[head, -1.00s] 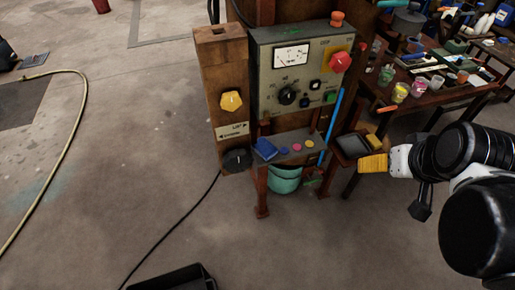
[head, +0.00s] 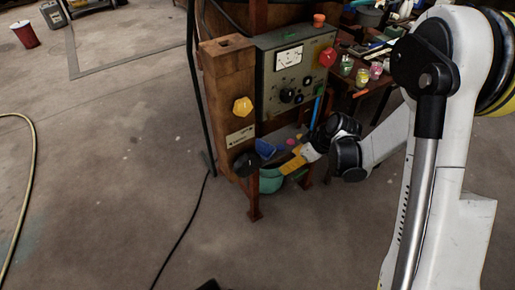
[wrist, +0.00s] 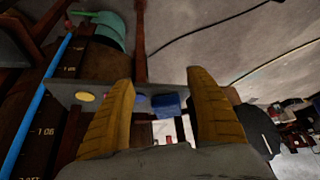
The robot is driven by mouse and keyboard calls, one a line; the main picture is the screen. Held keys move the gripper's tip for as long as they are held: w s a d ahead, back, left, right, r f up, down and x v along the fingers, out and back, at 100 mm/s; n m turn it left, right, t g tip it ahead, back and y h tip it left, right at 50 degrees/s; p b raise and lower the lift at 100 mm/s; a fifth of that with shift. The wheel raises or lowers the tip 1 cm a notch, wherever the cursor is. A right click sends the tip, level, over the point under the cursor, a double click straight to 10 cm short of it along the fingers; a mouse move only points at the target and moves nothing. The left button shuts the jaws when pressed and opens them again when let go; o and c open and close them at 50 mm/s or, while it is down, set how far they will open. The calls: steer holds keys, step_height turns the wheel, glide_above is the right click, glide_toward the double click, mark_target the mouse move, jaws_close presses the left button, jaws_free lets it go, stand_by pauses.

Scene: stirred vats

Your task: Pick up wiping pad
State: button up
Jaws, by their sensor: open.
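A blue block-like pad (head: 265,149), which looks like the wiping pad, lies on the small shelf under the control panel. In the wrist view the blue pad (wrist: 168,104) shows between my fingers, beyond them and nearer the right one. My gripper (head: 290,166) has yellow fingers and is just in front of the shelf, to the right of the pad. In the wrist view my gripper (wrist: 160,82) is open, with nothing held between its fingers.
The control panel (head: 270,72) with knobs stands above the shelf. A wooden post (head: 226,100) with a yellow knob (head: 243,107) and a black knob (head: 245,164) is to the left. Small coloured discs (head: 291,141) lie on the shelf. A teal bucket (head: 270,184) is below.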

mark_target(262, 146)
steer(key=w+a, duration=0.1)
steer(key=a, duration=0.1)
steer(key=w+a+b, duration=0.1)
steer(key=w+a, duration=0.1)
steer(key=a, duration=0.1)
steer(key=shift+w+a+b, duration=0.3)
steer(key=shift+w, duration=0.1)
steer(key=w+a, duration=0.1)
steer(key=a+b, duration=0.1)
steer(key=w+a+b, duration=0.1)
steer(key=a, duration=0.1)
steer(key=shift+w+f, duration=0.3)
steer(key=shift+f, duration=0.1)
steer(key=shift+a+f, duration=0.1)
steer(key=shift+f, duration=0.1)
steer(key=shift+r, duration=0.1)
steer(key=c, duration=0.8)
steer(key=shift+r, duration=0.15)
